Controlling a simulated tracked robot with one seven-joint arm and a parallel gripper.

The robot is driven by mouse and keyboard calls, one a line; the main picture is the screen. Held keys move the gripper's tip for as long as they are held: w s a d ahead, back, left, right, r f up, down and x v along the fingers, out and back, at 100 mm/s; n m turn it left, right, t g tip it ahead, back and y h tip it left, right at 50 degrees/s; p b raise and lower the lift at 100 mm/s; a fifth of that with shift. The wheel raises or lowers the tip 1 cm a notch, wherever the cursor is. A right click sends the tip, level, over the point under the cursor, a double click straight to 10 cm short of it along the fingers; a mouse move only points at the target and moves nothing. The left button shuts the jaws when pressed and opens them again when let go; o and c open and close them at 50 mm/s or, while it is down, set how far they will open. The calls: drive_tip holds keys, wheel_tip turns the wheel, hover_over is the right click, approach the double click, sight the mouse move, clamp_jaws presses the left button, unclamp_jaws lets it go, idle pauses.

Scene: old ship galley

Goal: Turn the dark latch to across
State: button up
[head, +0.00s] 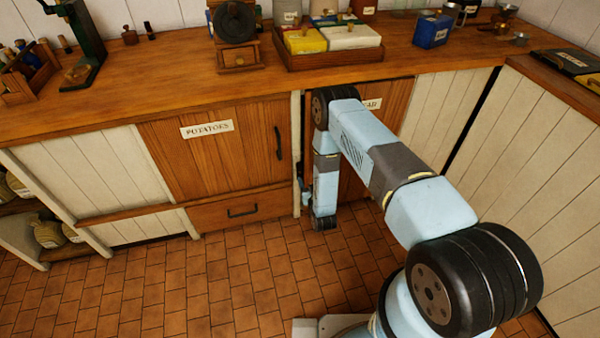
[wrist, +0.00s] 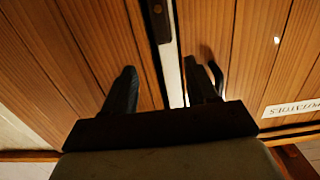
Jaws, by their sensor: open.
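My gripper (wrist: 165,78) is open in the wrist view, its two dark fingers apart, with a pale upright strip between two wooden doors showing in the gap. A dark narrow piece (wrist: 160,20), which looks like the latch, lies lengthwise along this strip at the top of the wrist view, beyond the fingertips. It appears not to be between the fingers, and its lower end is near the gap. In the head view my arm covers this spot, so the latch cannot be made out there.
The potatoes door (head: 205,150) has a dark handle (head: 278,143), close to my arm. A drawer (head: 242,208) is below it. The counter (head: 150,85) above carries a grinder (head: 236,25) and a wooden tray (head: 335,58). The tiled floor (head: 170,280) is clear at left.

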approach(300, 171)
drive_tip(key=shift+t+y, duration=0.3)
drive_tip(key=shift+t, duration=0.1)
drive_tip(key=x, duration=0.8)
drive_tip(key=shift+w+f, duration=0.15)
drive_tip(key=shift+f, duration=0.1)
drive_tip(key=c, duration=1.1)
drive_tip(key=shift+o, duration=0.2)
